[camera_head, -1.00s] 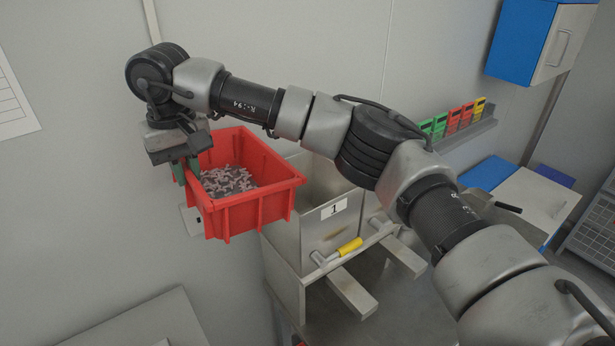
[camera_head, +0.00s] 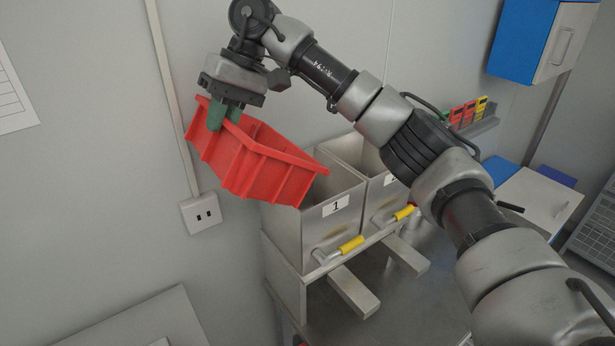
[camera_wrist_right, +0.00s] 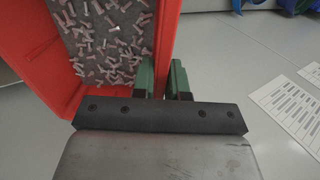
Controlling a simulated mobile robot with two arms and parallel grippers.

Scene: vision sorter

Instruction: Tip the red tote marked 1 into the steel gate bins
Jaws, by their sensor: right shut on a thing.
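The red tote (camera_head: 245,163) hangs in the air in the head view, tilted with its right end lower. Its lower right end is over the left part of the steel gate bin marked 1 (camera_head: 322,222). My right gripper (camera_head: 224,114) is shut on the tote's upper left rim with green fingers. The right wrist view shows the gripper (camera_wrist_right: 166,80) on the tote's wall (camera_wrist_right: 42,65), with many small pinkish screw-like parts (camera_wrist_right: 108,47) lying inside the tote. A second steel bin (camera_head: 378,200) stands to the right, partly hidden by my arm. My left gripper is not in view.
Both bins have yellow-gripped handles (camera_head: 351,245) in front. A wall socket (camera_head: 201,213) is below left of the tote. A rack with coloured cards (camera_head: 470,113) and a blue wall cabinet (camera_head: 520,42) are at the right.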

